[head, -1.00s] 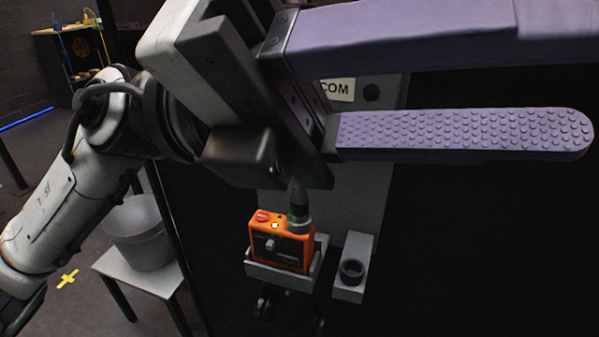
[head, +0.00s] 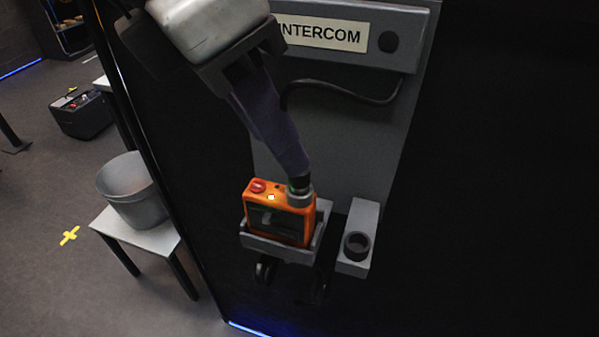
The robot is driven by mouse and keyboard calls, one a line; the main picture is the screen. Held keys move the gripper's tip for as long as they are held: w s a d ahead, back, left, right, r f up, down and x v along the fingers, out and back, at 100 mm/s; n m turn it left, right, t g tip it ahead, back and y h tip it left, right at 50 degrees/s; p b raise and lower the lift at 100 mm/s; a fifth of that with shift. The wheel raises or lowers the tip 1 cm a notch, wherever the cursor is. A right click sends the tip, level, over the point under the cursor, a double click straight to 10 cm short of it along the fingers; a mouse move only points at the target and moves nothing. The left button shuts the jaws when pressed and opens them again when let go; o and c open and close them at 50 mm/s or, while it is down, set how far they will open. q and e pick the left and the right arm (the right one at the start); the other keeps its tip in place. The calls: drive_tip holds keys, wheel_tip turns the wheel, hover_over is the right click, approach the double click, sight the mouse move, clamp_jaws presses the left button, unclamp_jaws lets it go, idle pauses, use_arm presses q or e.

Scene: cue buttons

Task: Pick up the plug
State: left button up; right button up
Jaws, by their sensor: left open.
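The plug (head: 300,187), a dark cylinder with a green band and a grey collar, stands on the right top corner of an orange box (head: 288,228). My left gripper (head: 294,170) points down from above with its purple fingers seen nearly edge-on. Its fingertips are right at the upper part of the plug and hide its top. The gripper is open; I cannot tell whether a finger touches the plug. My right gripper is not in view.
The orange box sits in a grey holder (head: 272,250) below the INTERCOM panel (head: 325,33). A black cable hangs from the panel. A round socket (head: 357,246) on a grey bracket is to the right. A grey bucket (head: 135,192) stands on a small table at left.

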sight(300, 185)
use_arm(q)
drive_tip(key=x, duration=0.5)
drive_tip(key=shift+d+f, duration=0.25)
drive_tip(key=shift+d, duration=0.1)
clamp_jaws()
